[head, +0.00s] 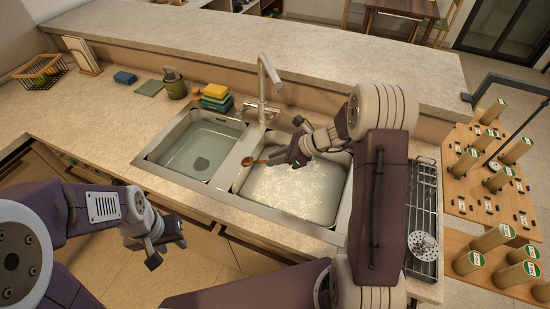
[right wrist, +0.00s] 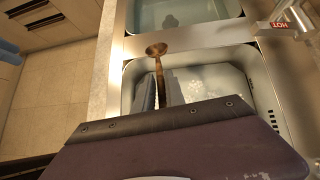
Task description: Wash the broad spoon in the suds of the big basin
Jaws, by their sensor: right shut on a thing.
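The broad spoon (head: 255,161) is brown, with its bowl pointing left toward the divider between the basins. My right gripper (head: 290,154) is shut on its handle and holds it above the big basin (head: 240,189). In the right wrist view the spoon (right wrist: 158,62) extends ahead of a dark finger (right wrist: 145,92), its bowl near the divider. White suds (head: 290,190) float on the water of the big basin. My left gripper (head: 155,252) hangs in front of the counter, away from the sink; its jaw opening is unclear.
The smaller basin (head: 200,150) holds clear water. A faucet (head: 265,85) stands behind the sink. Sponges (head: 216,97) and a green pot (head: 174,84) are at the back left. A metal rack (head: 422,205) with a strainer (head: 424,246) is right of the sink.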

